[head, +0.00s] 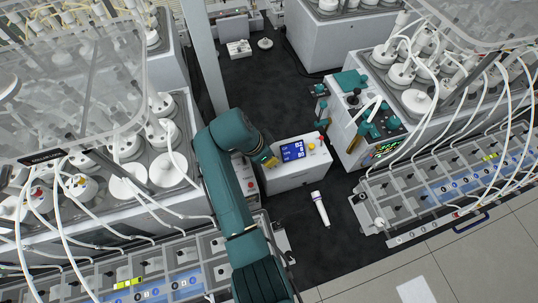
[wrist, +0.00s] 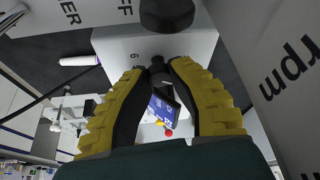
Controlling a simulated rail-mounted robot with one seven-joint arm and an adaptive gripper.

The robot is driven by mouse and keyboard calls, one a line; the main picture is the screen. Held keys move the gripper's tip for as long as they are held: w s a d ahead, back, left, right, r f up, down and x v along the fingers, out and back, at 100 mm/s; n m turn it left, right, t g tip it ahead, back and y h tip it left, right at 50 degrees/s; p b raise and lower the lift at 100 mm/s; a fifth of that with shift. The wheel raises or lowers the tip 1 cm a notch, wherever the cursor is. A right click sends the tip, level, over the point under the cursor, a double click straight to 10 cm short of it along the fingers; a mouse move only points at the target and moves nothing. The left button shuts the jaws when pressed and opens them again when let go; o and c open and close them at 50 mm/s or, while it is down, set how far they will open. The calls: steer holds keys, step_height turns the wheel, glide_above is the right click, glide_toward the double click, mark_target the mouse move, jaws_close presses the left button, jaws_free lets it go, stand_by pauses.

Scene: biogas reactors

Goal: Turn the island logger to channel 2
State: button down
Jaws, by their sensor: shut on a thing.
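The island logger, a white box (head: 292,176) with a lit blue display (head: 293,151), stands on the dark floor area in the middle of the head view. My gripper (head: 270,161) is at its left side, beside the display. In the wrist view, the yellow-padded fingers of my gripper (wrist: 158,68) are closed on a small black knob (wrist: 157,62) on a white face marked "6". The fingers hide much of the knob, so its pointer direction cannot be told. The blue display (wrist: 165,108) and a red button (wrist: 168,133) show between the fingers.
Left of my gripper, a white unit (head: 245,172) stands close. In the wrist view, large panels with a black round knob (wrist: 167,14) and "rpm" lettering (wrist: 300,65) crowd the gripper.

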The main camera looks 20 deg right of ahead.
steer(key=shift+s+f, duration=0.1)
steer(key=shift+f, duration=0.1)
steer(key=c, duration=0.8)
jaws_free()
steer(key=shift+r, duration=0.1)
step_height(320, 180, up, 10)
